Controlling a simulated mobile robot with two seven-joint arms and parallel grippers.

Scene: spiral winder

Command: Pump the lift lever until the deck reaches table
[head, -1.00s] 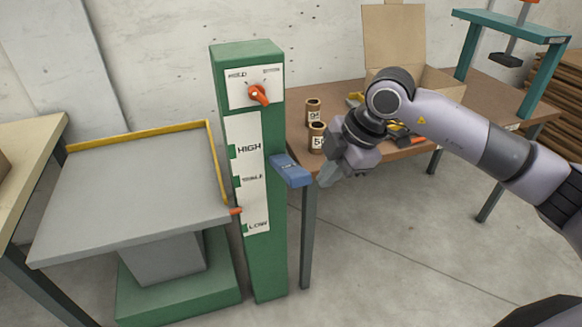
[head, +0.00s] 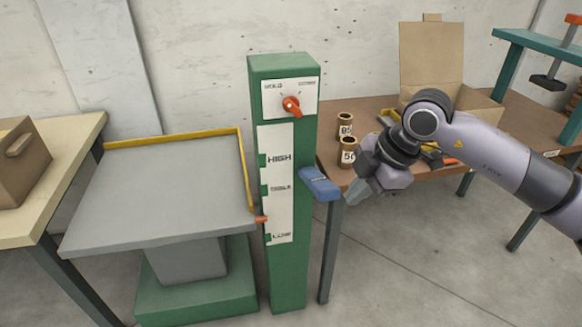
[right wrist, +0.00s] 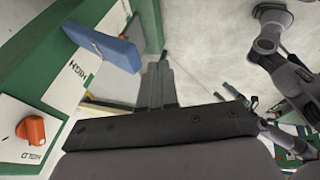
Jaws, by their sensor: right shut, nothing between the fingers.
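The blue lift lever (head: 320,183) sticks out from the right side of the green post (head: 288,270), sloping slightly down. It also shows at the upper left of the right wrist view (right wrist: 105,45). The grey deck (head: 160,190) with yellow edging is left of the post. Its orange pointer (head: 261,219) sits between the TABLE mark (head: 278,188) and the LOW mark (head: 280,237). My right gripper (head: 358,192) is shut and empty, just right of the lever's end and apart from it; its fingers show in the right wrist view (right wrist: 158,85). My left gripper is not in view.
An orange knob (head: 291,106) is on the post's upper panel. A brown table (head: 385,172) behind my right gripper holds two labelled cans (head: 347,150) and an open cardboard box (head: 430,60). A tan table (head: 60,180) with a carton (head: 18,165) stands left of the deck.

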